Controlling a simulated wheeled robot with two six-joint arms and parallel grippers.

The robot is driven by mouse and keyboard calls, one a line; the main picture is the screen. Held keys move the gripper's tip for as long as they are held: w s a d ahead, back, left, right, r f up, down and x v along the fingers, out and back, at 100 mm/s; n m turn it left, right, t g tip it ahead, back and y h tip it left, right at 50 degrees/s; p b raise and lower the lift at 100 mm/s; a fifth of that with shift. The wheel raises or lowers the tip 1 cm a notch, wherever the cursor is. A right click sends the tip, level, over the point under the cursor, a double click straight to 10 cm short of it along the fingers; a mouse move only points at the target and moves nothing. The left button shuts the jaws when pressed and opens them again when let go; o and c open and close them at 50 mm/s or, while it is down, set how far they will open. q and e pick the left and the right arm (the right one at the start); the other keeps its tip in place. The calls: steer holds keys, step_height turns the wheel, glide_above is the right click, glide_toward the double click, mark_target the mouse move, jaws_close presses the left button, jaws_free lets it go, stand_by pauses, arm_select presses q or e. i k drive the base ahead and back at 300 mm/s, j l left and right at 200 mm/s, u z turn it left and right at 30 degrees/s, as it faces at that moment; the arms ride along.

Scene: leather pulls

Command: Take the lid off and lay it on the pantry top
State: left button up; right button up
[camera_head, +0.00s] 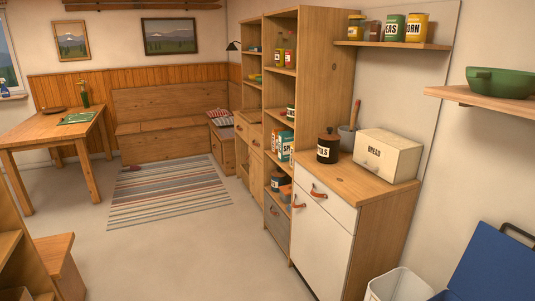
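A dark canister (327,152) with a pale label, lettering only partly readable, stands upright on the wooden top of the white-fronted cabinet (349,181). A brown lid (328,134) with a small knob sits on the canister. A cream bread box (388,158) marked BREAD stands just to its right, its front closed. Neither of my grippers is in view.
A grey pot (347,138) with a handle sticking up stands behind the canister. Tall open shelves (313,71) rise at the left.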

mark_target(329, 135)
steer(key=i+j, duration=0.1)
steer(key=i, duration=0.75)
steer(key=i+j, duration=0.15)
steer(key=i, duration=0.65)
